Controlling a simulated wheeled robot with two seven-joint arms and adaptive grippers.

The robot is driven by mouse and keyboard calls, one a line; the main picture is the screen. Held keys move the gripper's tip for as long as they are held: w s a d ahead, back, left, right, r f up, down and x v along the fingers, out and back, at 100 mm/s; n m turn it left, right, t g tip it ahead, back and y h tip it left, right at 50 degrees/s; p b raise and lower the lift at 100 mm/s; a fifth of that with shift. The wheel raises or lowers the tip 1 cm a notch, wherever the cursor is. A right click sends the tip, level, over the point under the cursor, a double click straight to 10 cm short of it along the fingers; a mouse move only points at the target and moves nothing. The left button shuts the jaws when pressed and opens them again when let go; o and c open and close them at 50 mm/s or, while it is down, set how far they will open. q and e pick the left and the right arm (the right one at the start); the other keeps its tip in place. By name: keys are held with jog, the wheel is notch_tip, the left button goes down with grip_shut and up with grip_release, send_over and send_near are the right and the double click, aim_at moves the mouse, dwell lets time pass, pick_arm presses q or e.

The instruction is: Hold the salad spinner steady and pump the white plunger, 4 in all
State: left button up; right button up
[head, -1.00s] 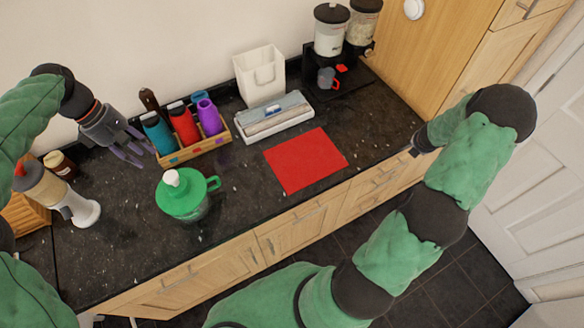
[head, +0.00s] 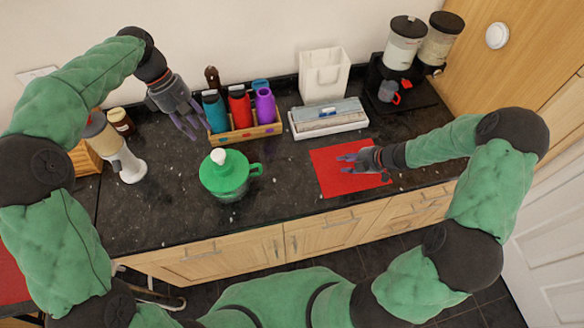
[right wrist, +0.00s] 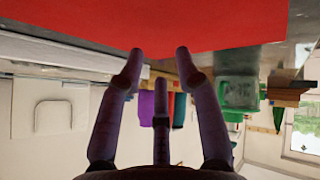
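The salad spinner (head: 232,180) stands upright on the dark counter, with a green lid, a clear bowl and a green handle at its right. Its white plunger (head: 218,157) sticks up from the lid. The green spinner also shows in the right wrist view (right wrist: 238,92), upside down. My left gripper (head: 194,130) is open and empty, behind and left of the spinner, apart from it. My right gripper (head: 345,163) is open and empty over the red mat (head: 325,181), right of the spinner. Its spread fingers (right wrist: 157,62) show in the right wrist view with nothing between them.
A wooden caddy (head: 246,134) with several bottles stands behind the spinner. A white and beige appliance (head: 122,155) stands at the left. A white tray (head: 328,130) and white bag holder (head: 323,78) are behind the mat. The counter between spinner and mat is clear.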

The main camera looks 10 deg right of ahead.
aim_at(261, 168)
jog(key=a+r+m+y, duration=0.1)
jog(key=a+y, duration=0.1)
jog(key=a, duration=0.4)
jog(key=a+r+m+y, duration=0.1)
jog(key=a+m+y, duration=0.1)
jog(key=a, duration=0.5)
jog(key=a+r+m+y, duration=0.1)
jog(key=a+r+y, duration=0.1)
jog(key=a, duration=0.5)
jog(key=shift+s, duration=0.3)
jog(key=shift+a+t, duration=0.25)
jog(key=shift+t, duration=0.05)
jog(key=x, duration=1)
jog(key=shift+w+a+f, duration=0.1)
jog(key=shift+w+a, duration=0.05)
grip_shut()
pick_arm(q)
grip_shut()
